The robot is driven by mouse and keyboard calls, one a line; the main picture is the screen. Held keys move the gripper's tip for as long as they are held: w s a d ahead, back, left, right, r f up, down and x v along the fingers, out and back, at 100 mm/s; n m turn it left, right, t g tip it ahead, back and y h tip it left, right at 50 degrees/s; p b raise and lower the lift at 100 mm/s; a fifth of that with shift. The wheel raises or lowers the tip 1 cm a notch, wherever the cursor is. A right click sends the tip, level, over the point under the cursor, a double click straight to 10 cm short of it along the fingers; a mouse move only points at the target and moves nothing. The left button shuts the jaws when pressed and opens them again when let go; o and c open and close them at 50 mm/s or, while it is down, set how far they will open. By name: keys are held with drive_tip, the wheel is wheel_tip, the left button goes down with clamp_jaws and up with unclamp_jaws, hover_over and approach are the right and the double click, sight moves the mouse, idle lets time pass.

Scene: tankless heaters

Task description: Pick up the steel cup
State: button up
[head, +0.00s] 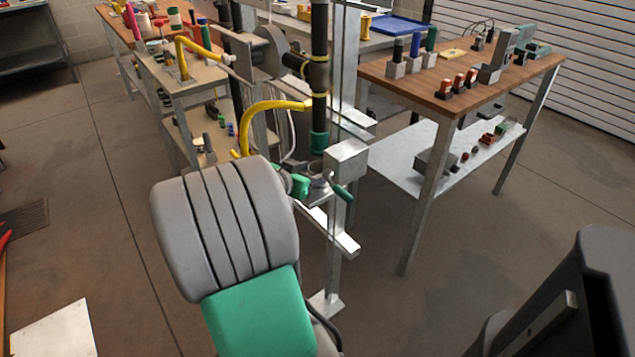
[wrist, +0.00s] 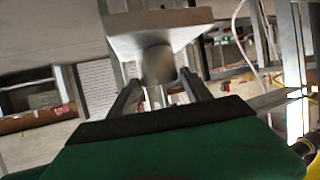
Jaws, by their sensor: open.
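I cannot pick out the steel cup with certainty in either view. In the wrist view my gripper (wrist: 160,88) is open, its two dark fingers reaching away from the green palm at the bottom. A blurred grey rounded thing (wrist: 157,66) shows between and just beyond the fingers, under a pale flat-faced block (wrist: 160,22). I cannot tell whether it is the cup or whether the fingers touch it.
A metal stand (head: 333,255) with a pale box (head: 346,158) and yellow bent pipe (head: 265,108) rises mid-view. A wooden-topped table (head: 400,85) with small tools stands right; another workbench (head: 185,75) is back left.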

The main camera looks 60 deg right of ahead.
sight(318, 169)
drive_tip(key=x, duration=0.3)
drive_tip(key=shift+d+f, duration=0.1)
drive_tip(key=shift+d, duration=0.05)
drive_tip(key=c, duration=1.1)
drive_tip(key=shift+c, duration=0.2)
